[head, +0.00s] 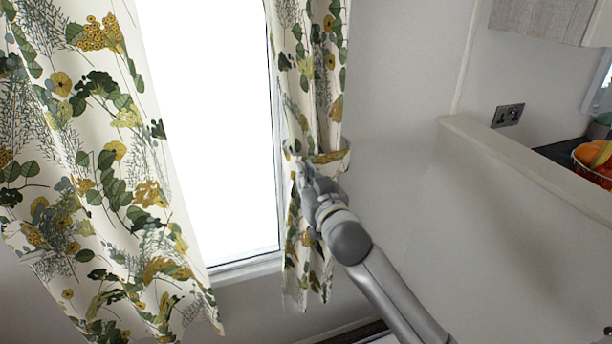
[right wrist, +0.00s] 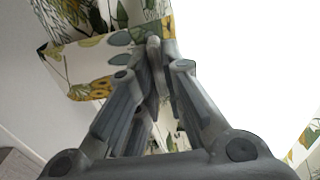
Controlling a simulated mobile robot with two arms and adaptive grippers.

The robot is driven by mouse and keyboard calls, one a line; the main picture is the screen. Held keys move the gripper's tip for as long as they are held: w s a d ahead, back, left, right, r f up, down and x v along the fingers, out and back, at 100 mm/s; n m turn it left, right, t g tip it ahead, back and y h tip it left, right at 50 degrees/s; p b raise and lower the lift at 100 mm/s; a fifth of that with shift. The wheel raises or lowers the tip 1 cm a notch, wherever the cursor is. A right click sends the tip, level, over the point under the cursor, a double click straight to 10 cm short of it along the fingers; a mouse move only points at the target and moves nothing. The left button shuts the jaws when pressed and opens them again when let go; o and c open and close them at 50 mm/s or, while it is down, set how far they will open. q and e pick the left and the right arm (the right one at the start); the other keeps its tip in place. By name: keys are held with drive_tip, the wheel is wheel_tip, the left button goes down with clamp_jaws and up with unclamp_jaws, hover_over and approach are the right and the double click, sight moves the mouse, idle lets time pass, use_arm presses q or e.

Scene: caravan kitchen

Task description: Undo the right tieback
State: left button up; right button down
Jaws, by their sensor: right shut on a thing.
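The right curtain (head: 312,60) is floral and hangs gathered beside the window's right edge. The right tieback (head: 336,157), a band in the same floral fabric, wraps around it at mid-height. My right gripper (head: 304,172) reaches in from the lower right and is shut on the tieback at its window side. In the right wrist view the fingers (right wrist: 155,55) meet at the end of the tieback (right wrist: 85,68), which stretches away to the left. The exact pinch is partly hidden by the fingers. My left gripper is not in view.
The left curtain (head: 95,190) hangs spread out over the left of the bright window (head: 215,130). A pale partition (head: 530,165) stands at the right, with a fruit bowl (head: 594,172) behind it. Bare wall lies between curtain and partition.

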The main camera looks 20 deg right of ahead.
drive_tip(key=shift+f, duration=0.1)
drive_tip(key=d+f+n+p, duration=0.1)
drive_tip(key=d+f+n, duration=0.5)
drive_tip(key=n, duration=0.9)
drive_tip(key=shift+f+n, duration=0.4)
drive_tip(key=shift+f, duration=0.7)
drive_tip(key=shift+w, duration=0.1)
